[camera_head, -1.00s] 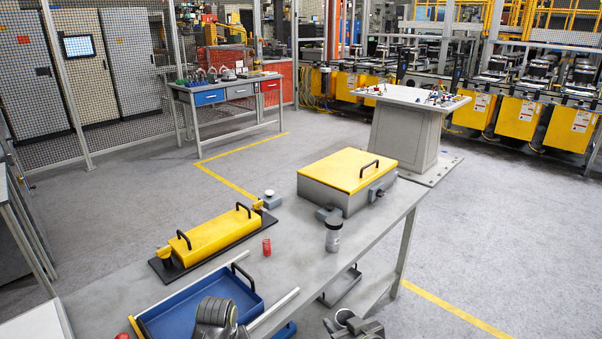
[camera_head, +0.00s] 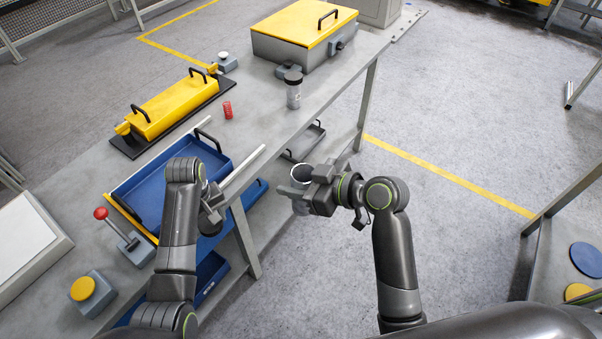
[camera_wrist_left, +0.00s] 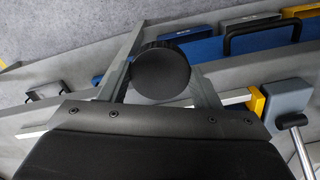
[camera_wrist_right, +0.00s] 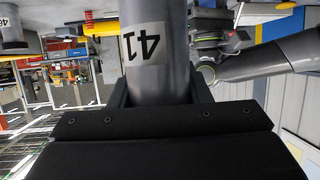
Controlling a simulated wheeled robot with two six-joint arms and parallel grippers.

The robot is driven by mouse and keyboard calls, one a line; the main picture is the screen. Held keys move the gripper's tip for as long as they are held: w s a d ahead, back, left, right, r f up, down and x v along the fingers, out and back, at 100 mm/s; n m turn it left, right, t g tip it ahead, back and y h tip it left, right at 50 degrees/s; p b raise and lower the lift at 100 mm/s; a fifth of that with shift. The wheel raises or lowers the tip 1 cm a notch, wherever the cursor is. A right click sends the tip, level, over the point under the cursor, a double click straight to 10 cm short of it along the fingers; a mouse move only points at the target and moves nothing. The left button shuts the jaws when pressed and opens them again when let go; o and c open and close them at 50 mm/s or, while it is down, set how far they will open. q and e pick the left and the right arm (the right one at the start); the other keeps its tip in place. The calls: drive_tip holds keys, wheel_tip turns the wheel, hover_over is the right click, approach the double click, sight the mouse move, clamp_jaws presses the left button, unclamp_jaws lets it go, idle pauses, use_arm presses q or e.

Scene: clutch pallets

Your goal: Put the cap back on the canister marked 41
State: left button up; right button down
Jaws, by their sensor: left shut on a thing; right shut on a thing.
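My left gripper (camera_head: 214,203) is shut on a round black cap (camera_wrist_left: 161,72), gripped by its sides. The cap also shows dark below the fingers in the head view (camera_head: 209,224). My right gripper (camera_head: 308,187) is shut on the canister marked 41 (camera_wrist_right: 150,50), a grey cylinder with a white label. In the head view its open, uncapped rim (camera_head: 284,173) faces up, off the table's front edge. Cap and canister are apart, with the canister to the right of the cap.
A second canister (camera_head: 293,94) with a black lid stands on the grey table (camera_head: 255,145). Nearby are a red spring (camera_head: 227,110), a blue tray (camera_head: 160,187), a yellow-topped box (camera_head: 300,35) and a red-knobbed lever (camera_head: 101,213). Open floor lies right of the table.

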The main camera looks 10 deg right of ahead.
drive_tip(key=s+a+r+n+g+y, duration=0.1)
drive_tip(key=s+r+n+g, duration=0.1)
drive_tip(key=s+r, duration=0.2)
drive_tip(key=shift+s+a+r, duration=0.2)
drive_tip(key=shift+s+a, duration=0.1)
drive_tip(key=shift+a, duration=0.1)
